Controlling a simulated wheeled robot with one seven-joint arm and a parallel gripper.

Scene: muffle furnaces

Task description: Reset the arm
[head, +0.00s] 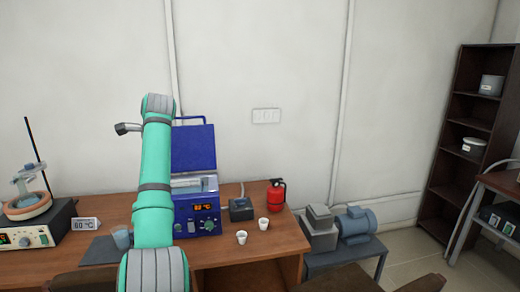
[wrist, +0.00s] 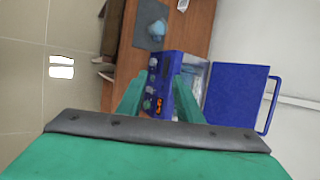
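My teal arm stands upright across the head view, bent at its top in front of the wall. My gripper (wrist: 158,84) shows in the wrist view with its two teal fingers apart and nothing seen held between them. In the head view my arm hides most of the gripper. The blue furnace (head: 206,228) stands on the desk behind my arm with its lid (head: 194,148) raised. In the wrist view the furnace (wrist: 160,88) appears beyond the fingers, with the open lid (wrist: 236,95) to the right.
The wooden desk (head: 270,243) carries white cups (head: 241,237), a red extinguisher (head: 277,194), a dark box (head: 241,210), a temperature sign (head: 86,224) and a stirrer-like device (head: 35,228) at left.

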